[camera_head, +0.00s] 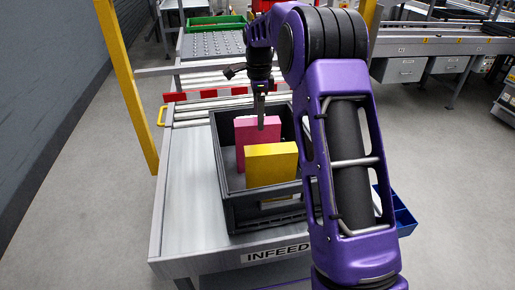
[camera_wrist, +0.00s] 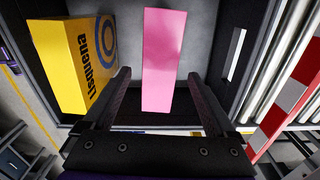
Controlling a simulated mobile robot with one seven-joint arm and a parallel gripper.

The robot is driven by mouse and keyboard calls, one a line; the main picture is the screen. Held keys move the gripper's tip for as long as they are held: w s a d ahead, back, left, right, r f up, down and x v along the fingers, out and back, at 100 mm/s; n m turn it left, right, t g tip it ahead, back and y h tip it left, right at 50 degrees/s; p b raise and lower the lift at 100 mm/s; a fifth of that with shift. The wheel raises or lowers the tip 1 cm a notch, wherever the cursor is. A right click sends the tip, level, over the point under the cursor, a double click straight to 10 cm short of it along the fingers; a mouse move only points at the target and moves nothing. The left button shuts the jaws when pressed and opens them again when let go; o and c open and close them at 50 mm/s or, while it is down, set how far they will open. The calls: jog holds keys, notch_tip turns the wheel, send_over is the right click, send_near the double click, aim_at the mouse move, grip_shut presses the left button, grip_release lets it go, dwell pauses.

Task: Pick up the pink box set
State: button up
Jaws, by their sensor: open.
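The pink box (camera_head: 245,136) stands upright in a dark grey crate (camera_head: 243,216), behind a yellow box (camera_head: 272,168). In the wrist view the pink box (camera_wrist: 163,45) shows as a narrow pink face in the middle. My gripper (camera_head: 261,122) points down over the pink box. In the wrist view my gripper (camera_wrist: 164,78) is open, with one dark finger on each side of the pink box's near end and visible gaps between. I cannot tell how deep the fingertips reach along the box. My arm hides the crate's right part in the head view.
The yellow box (camera_wrist: 70,58) is close to the left finger in the wrist view. The crate's walls surround both boxes. It stands on a metal infeed table (camera_head: 190,200). A red-white striped bar (camera_head: 210,94) and rollers lie behind. A blue bin (camera_head: 402,214) is at right.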

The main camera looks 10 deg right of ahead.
aim_at(257, 139)
jog(key=f, duration=0.4)
jog(key=f+b, duration=0.1)
jog(key=f, duration=0.4)
jog(key=shift+a+f+b, duration=0.2)
jog(key=shift+f+b, duration=0.1)
grip_shut()
jog(key=shift+r, duration=0.1)
